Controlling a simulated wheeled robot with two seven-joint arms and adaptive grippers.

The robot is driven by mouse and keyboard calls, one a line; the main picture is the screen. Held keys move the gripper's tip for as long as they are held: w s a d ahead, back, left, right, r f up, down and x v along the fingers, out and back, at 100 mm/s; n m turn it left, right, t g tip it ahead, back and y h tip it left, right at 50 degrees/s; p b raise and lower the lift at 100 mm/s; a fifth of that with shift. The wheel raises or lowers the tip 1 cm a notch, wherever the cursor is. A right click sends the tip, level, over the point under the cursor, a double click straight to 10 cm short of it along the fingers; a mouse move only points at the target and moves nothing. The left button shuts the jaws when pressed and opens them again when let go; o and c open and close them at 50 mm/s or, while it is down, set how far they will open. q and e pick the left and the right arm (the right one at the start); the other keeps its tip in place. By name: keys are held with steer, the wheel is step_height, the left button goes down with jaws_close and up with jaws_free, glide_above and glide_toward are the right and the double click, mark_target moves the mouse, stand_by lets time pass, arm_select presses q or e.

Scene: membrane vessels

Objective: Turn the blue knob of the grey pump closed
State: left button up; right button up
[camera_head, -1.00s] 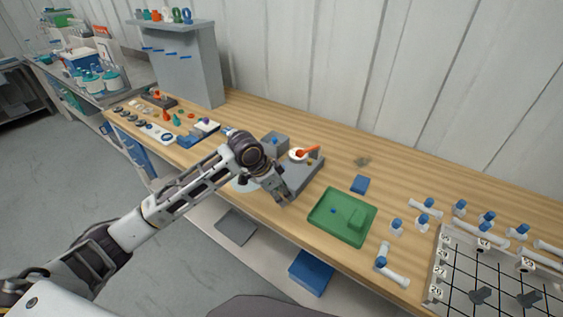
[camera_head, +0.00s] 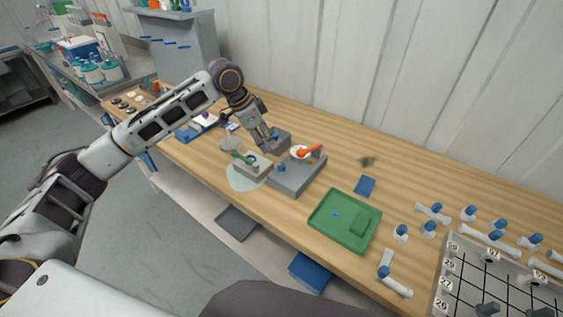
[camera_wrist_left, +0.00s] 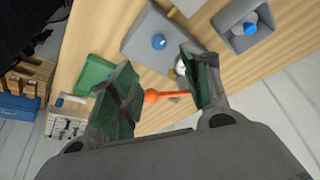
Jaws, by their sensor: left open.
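A grey block with an orange lever (camera_head: 309,150) carries a blue knob (camera_head: 282,167) on its top; this knob shows in the left wrist view too (camera_wrist_left: 158,41). Behind it to the left stands a smaller grey box (camera_head: 284,140) with a blue knob, partly hidden by my gripper; the wrist view shows a recessed grey box with a blue knob (camera_wrist_left: 250,25). I cannot tell for sure which one is the pump. My left gripper (camera_head: 267,147) is open and empty, above the bench near the smaller box. My right gripper is not in view.
A green tray (camera_head: 325,231) lies right of the block, with a small blue box (camera_head: 365,186) behind it. A low fixture with a green handle (camera_head: 238,156) stands to the left. White pieces with blue caps and a numbered grid board (camera_head: 452,262) are at the right.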

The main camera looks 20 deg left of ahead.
mark_target(282, 165)
arm_select(q)
steer(key=shift+s+r, duration=0.1)
stand_by(0.3)
steer(key=x, duration=1.2)
steer(key=shift+x, duration=0.9)
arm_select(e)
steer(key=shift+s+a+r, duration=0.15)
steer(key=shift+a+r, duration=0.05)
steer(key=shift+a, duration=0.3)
arm_select(q)
steer(key=c, duration=1)
steer(key=shift+c, duration=0.2)
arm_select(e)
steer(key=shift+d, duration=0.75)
arm_select(q)
steer(key=shift+p, duration=0.3)
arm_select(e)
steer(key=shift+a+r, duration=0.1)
